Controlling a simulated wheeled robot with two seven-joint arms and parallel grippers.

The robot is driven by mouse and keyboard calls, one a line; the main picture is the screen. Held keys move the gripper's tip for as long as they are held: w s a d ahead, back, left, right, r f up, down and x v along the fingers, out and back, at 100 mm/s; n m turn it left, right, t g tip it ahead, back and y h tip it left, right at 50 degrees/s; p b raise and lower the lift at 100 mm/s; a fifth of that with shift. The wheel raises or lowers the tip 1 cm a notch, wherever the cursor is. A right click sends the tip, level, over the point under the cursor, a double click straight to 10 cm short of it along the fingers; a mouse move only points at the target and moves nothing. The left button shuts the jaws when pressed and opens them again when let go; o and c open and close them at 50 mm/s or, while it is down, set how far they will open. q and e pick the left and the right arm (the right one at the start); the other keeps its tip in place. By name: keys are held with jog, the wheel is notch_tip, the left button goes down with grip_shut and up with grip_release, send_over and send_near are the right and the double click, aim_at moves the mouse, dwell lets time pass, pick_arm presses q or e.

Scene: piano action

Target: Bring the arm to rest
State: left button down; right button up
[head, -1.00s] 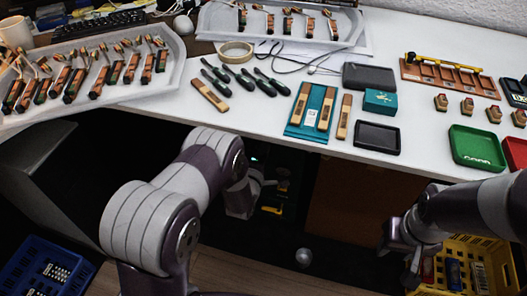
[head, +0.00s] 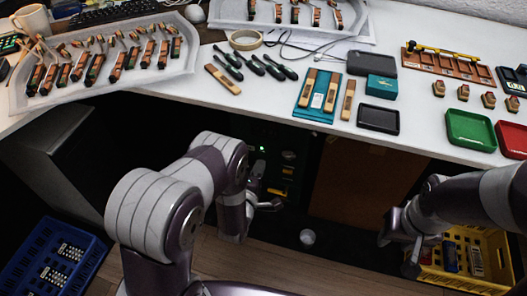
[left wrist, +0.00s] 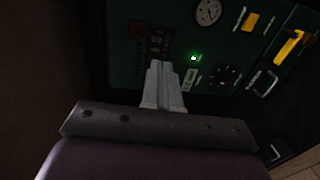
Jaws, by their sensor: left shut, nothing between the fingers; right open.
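My left gripper (head: 270,204) hangs below the front of the workbench, in front of a dark green panel (head: 284,150). In the left wrist view its pale fingers (left wrist: 162,82) are together and empty, pointing at the panel. A lit green lamp (left wrist: 194,58), a round gauge (left wrist: 207,11) and a yellow handle (left wrist: 291,46) show there. I cannot tell whether the fingers touch the panel, but they look apart from it in the head view. My right gripper (head: 397,253) is open, low at the right, beside or over a yellow crate (head: 432,275); its exact height is unclear.
The white workbench (head: 440,95) holds trays of piano parts, tools and a teal block (head: 381,88). A blue crate (head: 62,258) stands on the floor at left. A pale round object (head: 307,237) lies below the bench. Floor between the arms looks clear.

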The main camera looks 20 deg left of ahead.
pick_arm(q)
jog(key=shift+s+f, duration=0.15)
jog(key=shift+s, duration=0.5)
